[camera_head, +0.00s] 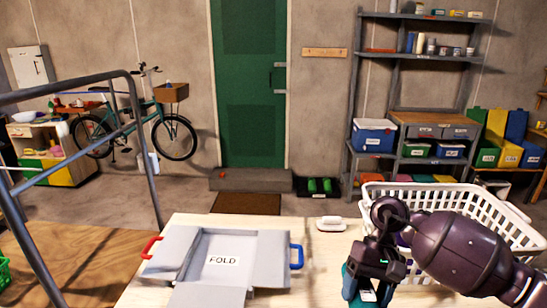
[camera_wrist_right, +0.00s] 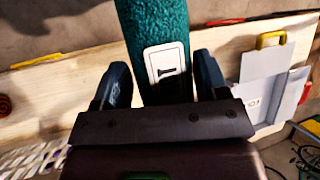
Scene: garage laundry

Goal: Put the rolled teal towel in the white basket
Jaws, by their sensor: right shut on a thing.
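My right gripper (camera_head: 368,284) reaches in from the right over the pale wooden table. In the right wrist view it (camera_wrist_right: 162,85) is shut on the rolled teal towel (camera_wrist_right: 158,30), which lies between the two fingers and carries a white label with a dark mark. In the head view only a bit of the towel (camera_head: 350,285) shows beside the gripper. The white basket (camera_head: 490,205) is a slatted basket on the right, behind and partly hidden by my right arm. The towel is in front of and left of the basket, outside it. My left gripper is not in view.
A grey folding board (camera_head: 222,262) marked FOLD, with red and blue handles, lies on the table (camera_head: 200,222). A small white object (camera_head: 331,223) lies near the back edge, between board and basket. Metal shelving (camera_head: 400,90) stands behind. Grey rails (camera_head: 140,150) rise at left.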

